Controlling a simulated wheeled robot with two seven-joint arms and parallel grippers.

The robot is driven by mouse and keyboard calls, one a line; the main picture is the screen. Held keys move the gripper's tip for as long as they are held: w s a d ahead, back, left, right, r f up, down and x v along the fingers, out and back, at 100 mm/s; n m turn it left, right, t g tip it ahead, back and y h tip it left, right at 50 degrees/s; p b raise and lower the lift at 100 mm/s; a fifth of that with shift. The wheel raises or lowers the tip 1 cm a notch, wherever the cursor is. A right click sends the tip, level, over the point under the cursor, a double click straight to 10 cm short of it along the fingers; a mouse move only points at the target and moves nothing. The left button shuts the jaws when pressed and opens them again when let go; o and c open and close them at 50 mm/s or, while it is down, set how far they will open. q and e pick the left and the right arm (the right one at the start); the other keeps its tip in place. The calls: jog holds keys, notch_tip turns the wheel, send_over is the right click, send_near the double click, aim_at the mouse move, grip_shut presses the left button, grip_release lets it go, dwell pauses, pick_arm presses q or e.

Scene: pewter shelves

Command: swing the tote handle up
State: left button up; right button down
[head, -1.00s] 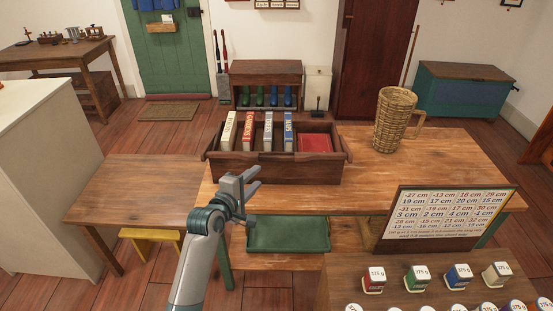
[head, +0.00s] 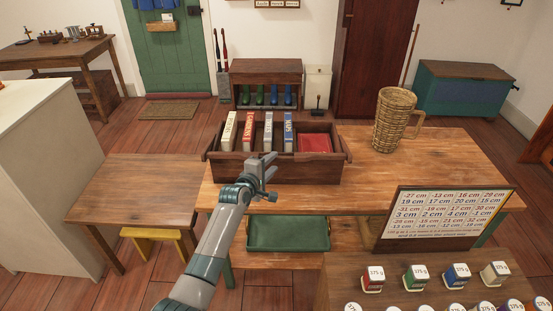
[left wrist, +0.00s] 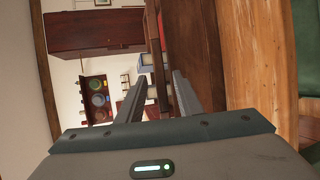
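The dark wooden tote (head: 235,168) stands on the wooden table, with several upright books in its left part and a red item at its right end. A dark bar that looks like its handle (left wrist: 157,62) runs between my left fingers in the left wrist view; in the head view it seems to lie low along the tote's front, not clearly distinct from the rim. My left gripper (head: 270,168) is in front of the tote's middle, fingers apart. In the left wrist view the gripper (left wrist: 157,92) is open, and contact with the bar cannot be told. My right gripper is out of view.
A wicker jug (head: 391,120) stands on the table right of the tote. A number board (head: 442,217) stands at the front right. A green tray (head: 287,233) lies on a lower shelf below the tote. The lower side table (head: 135,187) at left is bare.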

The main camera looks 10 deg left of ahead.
aim_at(275, 160)
pick_arm(q)
jog(key=shift+x, duration=2.25)
grip_shut()
